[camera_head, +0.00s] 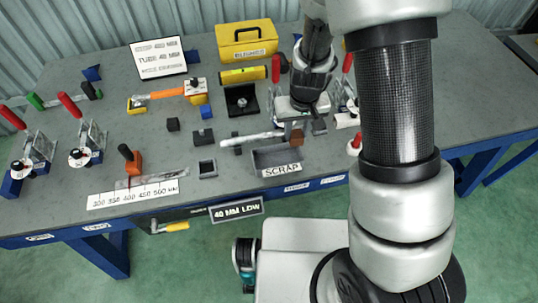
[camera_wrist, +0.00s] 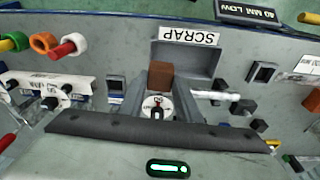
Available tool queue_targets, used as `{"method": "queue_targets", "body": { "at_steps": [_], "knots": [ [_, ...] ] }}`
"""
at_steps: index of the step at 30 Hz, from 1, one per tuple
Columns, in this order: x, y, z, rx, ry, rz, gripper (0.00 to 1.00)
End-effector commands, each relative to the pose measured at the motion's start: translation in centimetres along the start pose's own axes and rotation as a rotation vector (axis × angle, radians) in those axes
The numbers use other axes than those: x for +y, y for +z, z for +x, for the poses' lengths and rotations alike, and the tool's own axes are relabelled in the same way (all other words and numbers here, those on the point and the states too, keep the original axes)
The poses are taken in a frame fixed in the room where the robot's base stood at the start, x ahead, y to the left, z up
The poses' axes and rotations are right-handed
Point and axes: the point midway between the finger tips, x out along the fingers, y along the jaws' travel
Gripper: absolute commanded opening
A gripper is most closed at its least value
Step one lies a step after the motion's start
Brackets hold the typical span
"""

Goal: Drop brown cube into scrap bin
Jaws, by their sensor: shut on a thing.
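The brown cube (camera_head: 297,138) shows beneath my gripper (camera_head: 297,129) in the head view. In the wrist view the brown cube (camera_wrist: 160,74) sits between the fingertips of my gripper (camera_wrist: 160,84), which is shut on it. The grey scrap bin (camera_head: 262,162) is an open box with a white SCRAP label at the table's front edge. The cube appears at the bin's back right edge in the head view. In the wrist view it overlaps the left part of the scrap bin (camera_wrist: 203,62). The exact height of the cube above the bin cannot be told.
A pale rod (camera_head: 250,138) lies just behind the bin. A small grey open box (camera_head: 207,169) and several dark cubes are to the left. Toggle clamps with red handles stand at both sides. A yellow toolbox (camera_head: 247,41) is at the back.

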Motion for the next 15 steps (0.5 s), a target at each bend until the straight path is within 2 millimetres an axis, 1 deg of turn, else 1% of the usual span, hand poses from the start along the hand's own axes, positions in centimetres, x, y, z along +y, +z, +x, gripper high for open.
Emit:
{"method": "queue_targets", "body": {
  "at_steps": [1, 3, 6, 9, 15],
  "knots": [
    [-0.9, 0.1, 0.0, -0.003, -0.006, -0.018, 0.08],
    [-2.0, 0.1, 0.5, -0.001, -0.013, -0.038, 0.08],
    [-3.0, 0.3, 1.0, 0.000, -0.020, -0.056, 0.08],
    [-3.5, 0.3, 1.4, 0.002, -0.025, -0.064, 0.08],
    [-3.6, 0.6, 2.8, 0.002, -0.025, -0.066, 0.08]
  ]
}}
